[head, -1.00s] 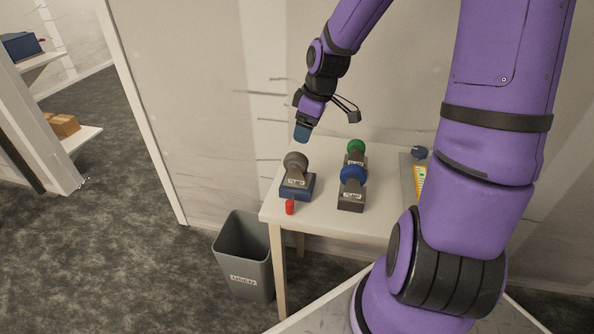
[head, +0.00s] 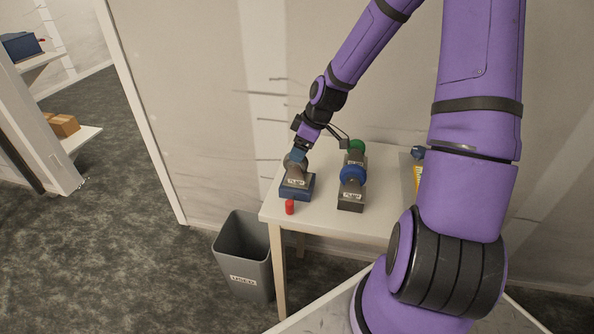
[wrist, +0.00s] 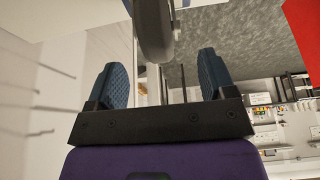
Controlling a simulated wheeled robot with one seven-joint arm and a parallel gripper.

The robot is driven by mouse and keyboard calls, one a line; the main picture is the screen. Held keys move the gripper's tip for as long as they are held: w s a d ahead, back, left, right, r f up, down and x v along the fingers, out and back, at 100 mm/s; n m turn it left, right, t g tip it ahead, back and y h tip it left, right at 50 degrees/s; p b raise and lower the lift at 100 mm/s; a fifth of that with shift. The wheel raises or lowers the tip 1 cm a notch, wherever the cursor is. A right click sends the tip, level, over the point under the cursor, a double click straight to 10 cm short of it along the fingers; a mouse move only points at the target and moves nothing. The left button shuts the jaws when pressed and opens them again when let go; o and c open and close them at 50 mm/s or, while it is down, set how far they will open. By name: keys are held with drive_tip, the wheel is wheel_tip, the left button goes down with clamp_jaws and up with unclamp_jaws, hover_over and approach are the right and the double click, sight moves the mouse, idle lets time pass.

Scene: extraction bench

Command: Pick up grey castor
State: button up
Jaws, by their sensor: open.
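The grey castor (head: 289,164) sits in a dark holder labelled "PUMP" or similar on a blue base (head: 296,192), at the left of the white table. My gripper (head: 298,155) is at its top from above and partly hides the wheel. In the wrist view the grey castor (wrist: 153,30) shows ahead of and between my two blue fingers (wrist: 160,78). The fingers are open, with space on both sides of it. Whether either finger touches it cannot be told.
A blue-wheeled castor (head: 352,173) and a green one (head: 357,146) stand to the right on dark holders. A small red cylinder (head: 290,207) stands at the front left of the table (head: 325,214). A grey bin (head: 243,255) is on the floor.

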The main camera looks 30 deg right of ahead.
sight(297, 172)
drive_tip(key=shift+d+x, duration=0.2)
drive_tip(key=shift+x, duration=2.55)
drive_tip(key=shift+s+f, duration=0.1)
drive_tip(key=shift+c, duration=0.2)
drive_tip(key=c, duration=1.2)
drive_tip(key=shift+o, duration=0.2)
